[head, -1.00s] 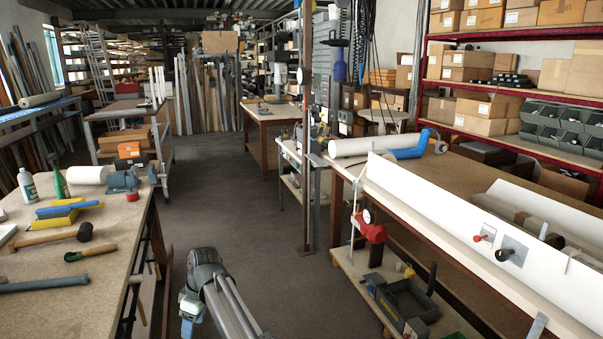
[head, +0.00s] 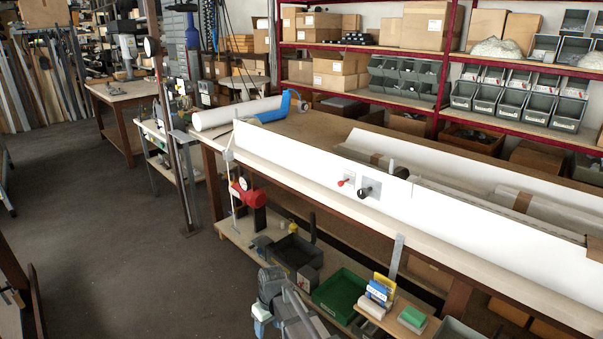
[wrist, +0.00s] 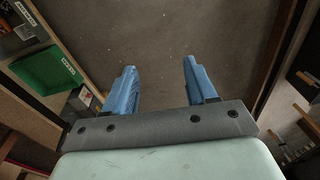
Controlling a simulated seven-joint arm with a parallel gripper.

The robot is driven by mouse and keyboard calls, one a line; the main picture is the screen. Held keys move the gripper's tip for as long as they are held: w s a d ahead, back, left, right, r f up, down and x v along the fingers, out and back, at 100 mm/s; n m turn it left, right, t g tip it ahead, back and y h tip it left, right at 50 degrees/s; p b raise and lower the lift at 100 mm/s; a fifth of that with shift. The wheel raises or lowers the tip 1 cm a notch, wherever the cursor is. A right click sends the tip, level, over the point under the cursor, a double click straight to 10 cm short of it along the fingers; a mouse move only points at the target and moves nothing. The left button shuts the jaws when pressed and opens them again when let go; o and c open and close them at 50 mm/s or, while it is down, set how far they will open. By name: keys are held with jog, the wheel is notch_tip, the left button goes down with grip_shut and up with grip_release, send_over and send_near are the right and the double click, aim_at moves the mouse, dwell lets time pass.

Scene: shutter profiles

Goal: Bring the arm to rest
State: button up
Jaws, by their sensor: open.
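My gripper (wrist: 157,82) shows in the wrist view with two blue fingers spread apart. It is open, with nothing between the fingers. Beyond the fingers lies bare grey-brown floor. In the head view my arm's end shows low at the bottom centre, in front of the lower shelf of the right-hand workbench (head: 205,165). The fingertips are not clear there.
The lower shelf (head: 240,235) holds a green tray (head: 340,294), a dark grey tray (head: 292,252) and small boxes (head: 378,292). A white profile (head: 300,160) runs along the bench top. The floor (head: 110,240) at left is clear.

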jog(key=s+d+f+m, duration=0.2)
jog(key=s+d+m, duration=0.1)
jog(key=d, duration=0.6)
jog(key=s+d+f+m+h, duration=0.1)
jog(key=s+d+f+m, duration=0.1)
jog(key=d, duration=0.7)
jog(key=s+d+f+m, duration=0.3)
jog(key=d, duration=0.7)
jog(key=s+f+g, duration=0.3)
jog(key=s+f, duration=0.7)
jog(key=s, duration=0.4)
jog(key=s+f+g, duration=0.3)
jog(key=s+f, duration=0.7)
jog(key=s, duration=0.5)
jog(key=shift+s+a+g, duration=0.2)
jog(key=shift+a+g, duration=0.05)
jog(key=shift+g, duration=0.15)
